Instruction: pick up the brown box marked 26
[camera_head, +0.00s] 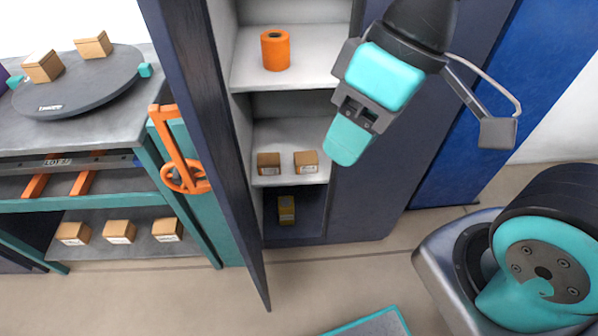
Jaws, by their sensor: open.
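Several small brown boxes are in view, and their markings are too small to read, so I cannot tell which is marked 26. Two brown boxes, a left one (268,163) and a right one (306,162), stand side by side on a shelf in the open cabinet. Two more, a front one (43,67) and a back one (93,45), sit on the round turntable. Three stand on the bench's lower shelf: left (73,233), middle (119,231) and right (167,230). My gripper (348,140) is open and empty, pointing down before the cabinet's right side, apart from every box.
The cabinet door (215,150) stands open between the bench and the shelves. An orange roll (275,50) is on a higher shelf and a yellowish item (286,210) is at the cabinet's bottom. The turntable (85,88) is on the bench top. The floor (180,295) in front is mostly clear.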

